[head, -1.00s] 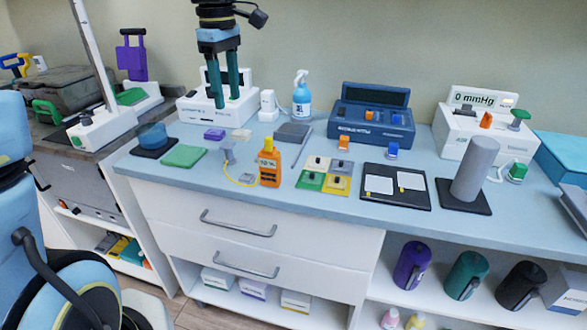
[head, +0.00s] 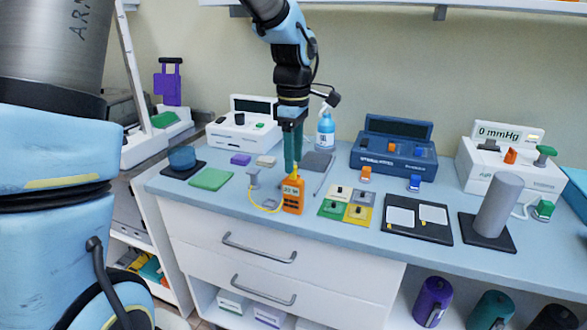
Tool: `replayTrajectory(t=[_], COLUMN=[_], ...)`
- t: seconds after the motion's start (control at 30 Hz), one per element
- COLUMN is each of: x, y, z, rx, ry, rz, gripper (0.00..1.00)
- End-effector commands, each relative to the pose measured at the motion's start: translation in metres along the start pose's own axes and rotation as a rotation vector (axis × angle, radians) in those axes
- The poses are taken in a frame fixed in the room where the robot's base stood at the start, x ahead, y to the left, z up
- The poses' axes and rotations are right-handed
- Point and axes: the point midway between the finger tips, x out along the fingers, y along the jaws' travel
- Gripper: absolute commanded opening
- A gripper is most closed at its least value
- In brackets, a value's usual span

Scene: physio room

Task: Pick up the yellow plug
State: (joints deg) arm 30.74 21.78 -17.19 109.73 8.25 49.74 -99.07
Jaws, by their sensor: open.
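An orange handheld meter (head: 293,196) with a small display stands upright on the blue counter. A small yellow piece, which looks like the yellow plug (head: 295,173), sticks up from its top. A yellow cord (head: 258,206) runs at the meter's left, by a small grey stand (head: 253,178). My gripper (head: 290,168) points straight down with green fingers, its tips beside or just behind the yellow piece. It is open, seen nearly edge-on, so the gap is hard to see. I cannot tell whether the fingers touch the plug.
A spray bottle (head: 325,134) and a grey pad (head: 318,162) are behind and right of the gripper. Coloured switch tiles (head: 358,213) lie to the right. A green mat (head: 210,179) lies left. A blue case (head: 393,153) stands at the back.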

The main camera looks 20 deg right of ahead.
Motion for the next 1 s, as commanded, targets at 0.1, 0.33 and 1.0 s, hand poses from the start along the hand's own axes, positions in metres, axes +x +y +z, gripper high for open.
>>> replayTrajectory(t=[0.1,0.33,1.0], x=[0.012,0.018,0.017], y=[-0.001,0.0,0.0], z=[-0.001,-0.001,-0.001], rx=[-0.002,-0.001,-0.001], ry=[0.0,0.0,0.0], rz=[-0.002,0.001,0.001], gripper=[0.55,0.55,0.0])
